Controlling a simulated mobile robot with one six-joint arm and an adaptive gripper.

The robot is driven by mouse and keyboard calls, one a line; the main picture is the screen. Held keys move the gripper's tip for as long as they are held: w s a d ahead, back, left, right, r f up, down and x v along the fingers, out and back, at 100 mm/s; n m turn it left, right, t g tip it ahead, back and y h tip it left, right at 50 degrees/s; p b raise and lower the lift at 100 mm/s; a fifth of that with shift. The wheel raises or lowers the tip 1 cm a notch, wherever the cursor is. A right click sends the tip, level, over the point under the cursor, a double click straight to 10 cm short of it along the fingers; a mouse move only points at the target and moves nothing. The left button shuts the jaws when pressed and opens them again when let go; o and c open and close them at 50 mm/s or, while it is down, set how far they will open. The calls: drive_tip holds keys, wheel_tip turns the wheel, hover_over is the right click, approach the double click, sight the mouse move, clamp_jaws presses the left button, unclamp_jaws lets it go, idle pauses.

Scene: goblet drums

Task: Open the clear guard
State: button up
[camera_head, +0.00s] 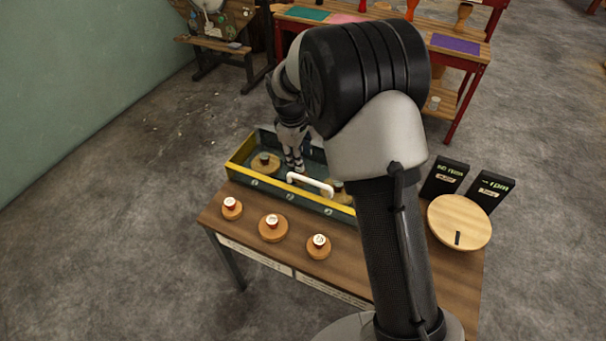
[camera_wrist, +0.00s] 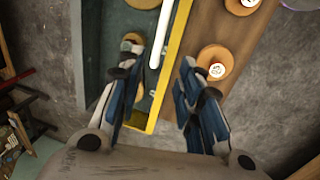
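A dark green box (camera_head: 240,152) with a yellow front edge stands on the wooden table. A white bar handle (camera_head: 310,184) sits near its front side; it also shows in the wrist view (camera_wrist: 161,30). The clear guard itself is hard to make out against the box. My gripper (camera_head: 294,167) points down over the box, just behind and left of the handle. In the wrist view my gripper (camera_wrist: 158,75) has its fingers spread. The handle and yellow edge (camera_wrist: 173,65) appear in the gap, the handle nearer the left finger. No contact with the handle is visible.
Several round wooden knobs with labelled tops, such as one at centre front (camera_head: 272,228), stand before the box. A round wooden disc (camera_head: 459,221) and two black signs (camera_head: 444,177) stand at the right. My arm hides the box's right end. Other tables stand behind.

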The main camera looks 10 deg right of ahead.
sight(303, 178)
drive_tip(key=f+b, duration=0.1)
drive_tip(key=f, duration=0.3)
drive_tip(key=w+d+f, duration=0.1)
drive_tip(key=f, duration=0.3)
drive_tip(key=w+f+b, duration=0.1)
drive_tip(key=f, duration=0.3)
drive_tip(key=shift+d+f+b, duration=0.1)
drive_tip(key=shift+d+b, duration=0.2)
drive_tip(key=shift+b, duration=0.05)
drive_tip(key=shift+c, duration=0.6)
clamp_jaws()
